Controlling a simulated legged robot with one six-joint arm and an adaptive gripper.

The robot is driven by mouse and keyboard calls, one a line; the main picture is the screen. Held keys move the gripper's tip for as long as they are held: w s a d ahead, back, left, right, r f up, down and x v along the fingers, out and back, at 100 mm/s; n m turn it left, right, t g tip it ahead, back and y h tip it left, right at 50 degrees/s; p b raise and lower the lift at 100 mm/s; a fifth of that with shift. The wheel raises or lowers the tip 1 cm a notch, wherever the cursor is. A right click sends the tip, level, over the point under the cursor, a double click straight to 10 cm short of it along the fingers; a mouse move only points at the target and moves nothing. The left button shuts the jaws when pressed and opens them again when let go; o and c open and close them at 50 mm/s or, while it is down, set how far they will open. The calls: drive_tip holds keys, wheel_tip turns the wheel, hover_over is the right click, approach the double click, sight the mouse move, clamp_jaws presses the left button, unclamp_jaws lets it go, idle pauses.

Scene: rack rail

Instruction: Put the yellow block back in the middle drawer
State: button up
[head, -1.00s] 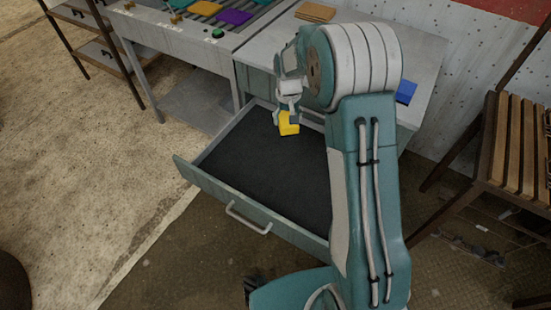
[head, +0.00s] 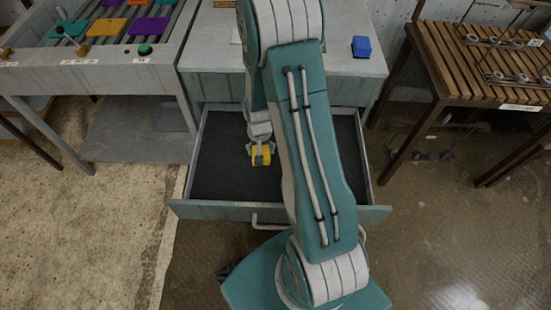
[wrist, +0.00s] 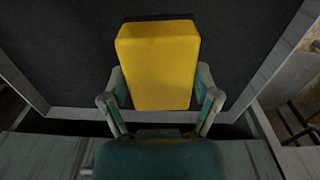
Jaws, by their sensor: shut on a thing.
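The yellow block (head: 261,155) is between the fingers of my gripper (head: 260,150), which is shut on it. In the head view the block appears over the dark floor of the open drawer (head: 213,165). In the wrist view the yellow block (wrist: 158,65) fills the middle, with a finger of my gripper (wrist: 160,95) on each side. The drawer's pale wall (wrist: 275,60) runs along the right there. I cannot tell whether the block touches the drawer floor. My arm hides the drawer's middle right part in the head view.
A blue block (head: 361,46) sits on the cabinet top (head: 335,65). A roller table (head: 100,72) with coloured plates stands at the left. A slatted wooden rack (head: 480,70) stands at the right. The drawer floor shows no other object.

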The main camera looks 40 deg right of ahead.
drive_tip(key=s+d+f+m, duration=0.1)
drive_tip(key=s+d, duration=0.2)
drive_tip(key=s, duration=0.1)
hover_over(233, 180)
drive_tip(key=d, duration=0.1)
drive_tip(key=f, duration=0.9)
drive_tip(key=shift+s+d, duration=0.1)
drive_tip(key=shift+s, duration=0.2)
drive_tip(key=shift+w+a+f, duration=0.1)
drive_tip(key=shift+a+f, duration=0.1)
drive_tip(key=shift+a, duration=0.1)
drive_tip(key=f, duration=0.1)
drive_tip(key=a+f, duration=0.1)
drive_tip(key=f, duration=0.1)
drive_tip(key=shift+w+a+f, duration=0.1)
drive_tip(key=shift+w+f, duration=0.05)
drive_tip(key=shift+w, duration=0.05)
drive_tip(key=shift+d+f, duration=0.2)
drive_tip(key=shift+f, duration=0.15)
drive_tip(key=shift+d, duration=0.15)
